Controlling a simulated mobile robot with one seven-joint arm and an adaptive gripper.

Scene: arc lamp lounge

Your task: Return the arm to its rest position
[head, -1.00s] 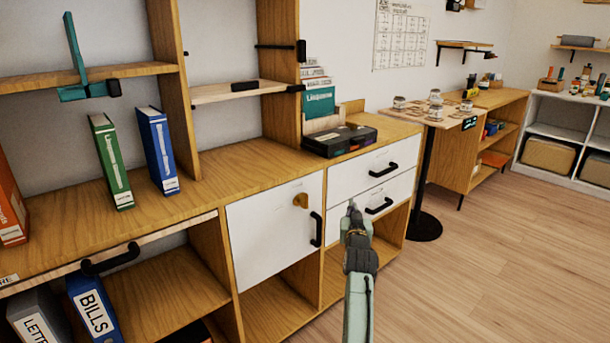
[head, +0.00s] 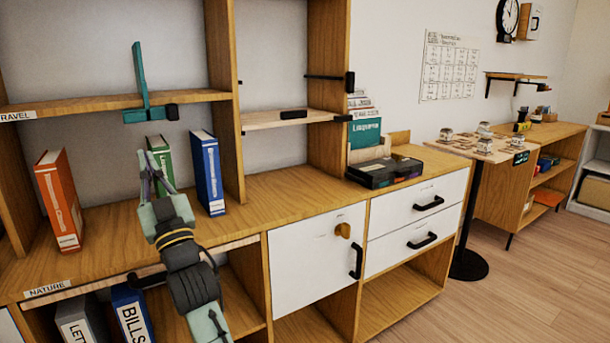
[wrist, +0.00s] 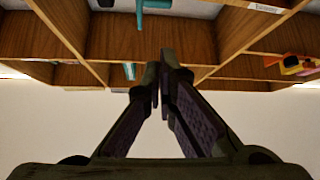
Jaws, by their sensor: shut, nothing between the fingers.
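My gripper (head: 150,172) is in the left half of the head view, raised in front of the shelf unit and pointing up toward it. It is shut and empty. Its fingers partly cover the green binder (head: 160,152) behind. In the wrist view my gripper (wrist: 160,85) shows its two dark fingers converging, with shelf compartments (wrist: 120,38) beyond them. Nothing is held between the fingers.
An orange binder (head: 58,200) and a blue binder (head: 208,172) stand on the counter either side of my gripper. A teal bookend (head: 142,90) sits on the shelf above. A black box (head: 370,172) lies to the right.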

